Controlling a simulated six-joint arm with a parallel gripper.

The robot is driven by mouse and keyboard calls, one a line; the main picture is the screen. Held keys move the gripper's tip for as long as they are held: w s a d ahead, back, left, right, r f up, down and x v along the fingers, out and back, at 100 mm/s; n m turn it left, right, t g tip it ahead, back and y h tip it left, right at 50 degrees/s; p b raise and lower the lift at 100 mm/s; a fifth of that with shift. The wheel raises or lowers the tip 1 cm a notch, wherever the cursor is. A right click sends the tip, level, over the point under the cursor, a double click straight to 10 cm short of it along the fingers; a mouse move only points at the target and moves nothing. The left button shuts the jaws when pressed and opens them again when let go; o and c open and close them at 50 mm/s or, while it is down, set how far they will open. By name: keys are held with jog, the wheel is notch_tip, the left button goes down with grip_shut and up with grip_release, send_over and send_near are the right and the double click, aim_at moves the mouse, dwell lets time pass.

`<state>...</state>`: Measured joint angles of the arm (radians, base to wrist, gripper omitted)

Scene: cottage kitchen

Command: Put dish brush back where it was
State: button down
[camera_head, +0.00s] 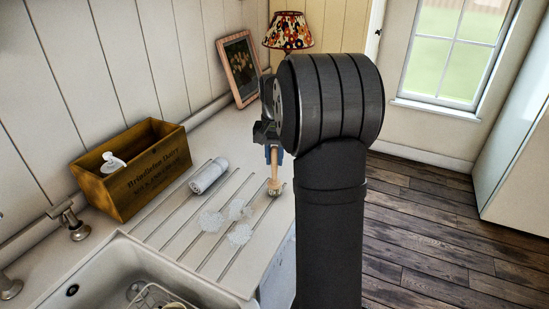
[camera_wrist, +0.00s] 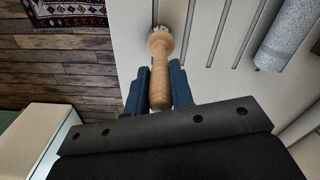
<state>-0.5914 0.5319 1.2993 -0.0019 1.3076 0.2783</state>
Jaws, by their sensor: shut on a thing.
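The dish brush (camera_head: 274,174) has a pale wooden handle and a bristle head. In the head view it hangs bristles down from my gripper (camera_head: 272,150), above or at the right end of the grooved drainer; I cannot tell if the bristles touch it. In the wrist view the brush (camera_wrist: 159,72) lies between the blue fingers of my gripper (camera_wrist: 159,90), which is shut on the handle. Its bristle head points away from the gripper. My arm hides part of the counter behind it.
A wooden crate (camera_head: 136,190) with a white bottle (camera_head: 113,162) stands left. A grey roll (camera_head: 208,177) and several clear crumpled pieces (camera_head: 239,234) lie on the drainer beside the sink (camera_head: 100,268). A picture frame (camera_head: 240,68) and lamp (camera_head: 287,32) stand at the back.

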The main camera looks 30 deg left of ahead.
jog(key=shift+f, duration=0.3)
jog(key=c, duration=1.3)
grip_release()
jog(key=shift+o, duration=0.2)
notch_tip(320, 180, up, 12)
jog(key=shift+r, duration=0.1)
